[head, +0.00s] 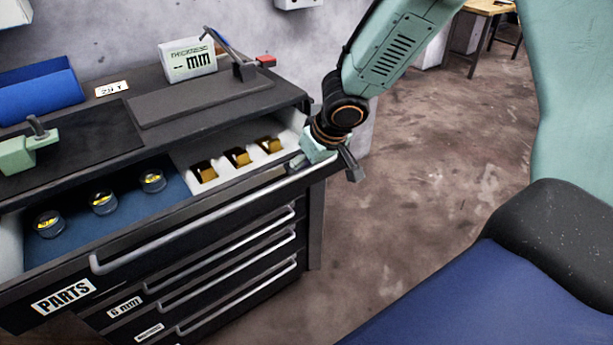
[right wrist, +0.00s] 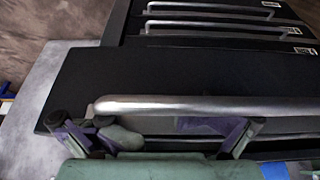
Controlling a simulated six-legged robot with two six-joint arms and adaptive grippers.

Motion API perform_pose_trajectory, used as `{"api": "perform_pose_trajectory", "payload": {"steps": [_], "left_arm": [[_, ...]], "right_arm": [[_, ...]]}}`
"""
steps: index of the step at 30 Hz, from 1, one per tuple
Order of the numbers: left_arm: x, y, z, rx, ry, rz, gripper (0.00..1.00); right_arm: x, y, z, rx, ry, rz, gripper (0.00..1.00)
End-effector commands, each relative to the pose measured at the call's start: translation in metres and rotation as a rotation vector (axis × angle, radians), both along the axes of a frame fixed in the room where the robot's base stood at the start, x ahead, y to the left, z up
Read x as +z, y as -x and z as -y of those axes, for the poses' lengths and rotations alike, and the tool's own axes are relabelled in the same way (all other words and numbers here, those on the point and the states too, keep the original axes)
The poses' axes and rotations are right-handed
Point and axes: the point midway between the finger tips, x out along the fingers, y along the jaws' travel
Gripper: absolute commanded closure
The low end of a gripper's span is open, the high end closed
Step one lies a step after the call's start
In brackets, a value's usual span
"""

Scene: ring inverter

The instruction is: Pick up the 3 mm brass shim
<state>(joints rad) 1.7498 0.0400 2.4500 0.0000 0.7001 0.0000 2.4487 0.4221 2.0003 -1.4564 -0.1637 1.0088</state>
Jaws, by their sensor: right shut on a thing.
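Three brass pieces (head: 237,157) sit in a row in white slots on the right side of the open top drawer (head: 110,263), which is labelled PARTS. Which of them is 3 mm I cannot tell. My right gripper (head: 333,163) is at the right end of this drawer's silver handle (head: 200,222), away from the brass pieces. In the right wrist view its fingers are at the handle (right wrist: 190,105), shut on it. The brass pieces do not show in that view. My left gripper is not in view.
Three round containers with yellow marks (head: 103,202) stand in the drawer's blue left section. On the cabinet top are a thickness gauge display (head: 190,60) reading "-- mm", a dark plate with a lever, and a pale green fixture (head: 20,155). Closed drawers lie below.

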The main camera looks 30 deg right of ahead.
Motion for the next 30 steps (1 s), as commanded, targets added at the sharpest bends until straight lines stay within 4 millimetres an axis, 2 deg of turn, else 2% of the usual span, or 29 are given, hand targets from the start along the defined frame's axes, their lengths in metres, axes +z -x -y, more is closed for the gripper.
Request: {"api": "perform_pose_trajectory", "payload": {"steps": [1,8,21,22,26,30], "left_arm": [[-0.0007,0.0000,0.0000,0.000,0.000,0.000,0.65],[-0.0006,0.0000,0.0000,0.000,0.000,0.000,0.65],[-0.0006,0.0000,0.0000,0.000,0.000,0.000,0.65],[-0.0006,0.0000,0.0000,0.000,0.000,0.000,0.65],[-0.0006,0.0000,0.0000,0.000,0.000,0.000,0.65],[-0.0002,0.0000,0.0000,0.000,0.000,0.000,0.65]], "right_arm": [[-0.0091,0.0085,-0.0036,0.002,-0.011,-0.022,0.47],[-0.0091,0.0086,-0.0029,0.003,-0.007,-0.023,0.66],[-0.0092,0.0090,-0.0022,0.004,-0.004,-0.024,0.72],[-0.0092,0.0090,-0.0022,0.004,-0.004,-0.024,0.35],[-0.0092,0.0089,-0.0020,0.004,-0.003,-0.024,0.45],[-0.0081,0.0092,-0.0020,0.004,-0.003,-0.024,0.45]]}}
